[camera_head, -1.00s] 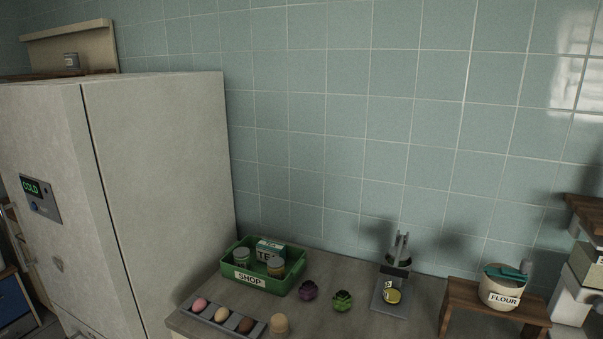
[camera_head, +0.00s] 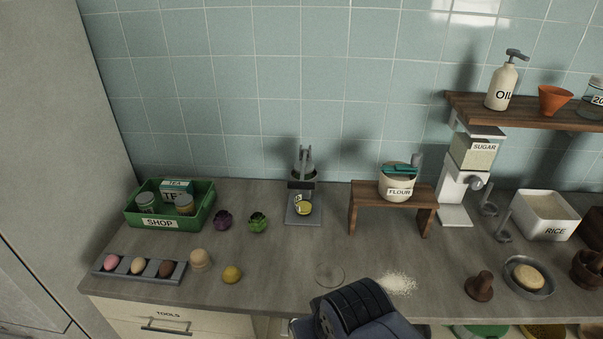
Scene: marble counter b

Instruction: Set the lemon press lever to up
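The lemon press (camera_head: 302,184) stands at the back of the counter, near the tiled wall. It has a grey base plate (camera_head: 304,214) with a yellow lemon-coloured piece (camera_head: 304,208) on it. A grey upright part (camera_head: 305,156), perhaps the lever, rises at its top; its exact position is too small to tell. A dark part of my arm (camera_head: 358,314) shows at the bottom edge, in front of the counter and well apart from the press. My gripper's fingers are not visible.
A green SHOP crate (camera_head: 135,217) stands left of the press, with purple and green vegetables between. A wooden stand (camera_head: 358,205) with a FLOUR pot (camera_head: 397,186) is close on the right.

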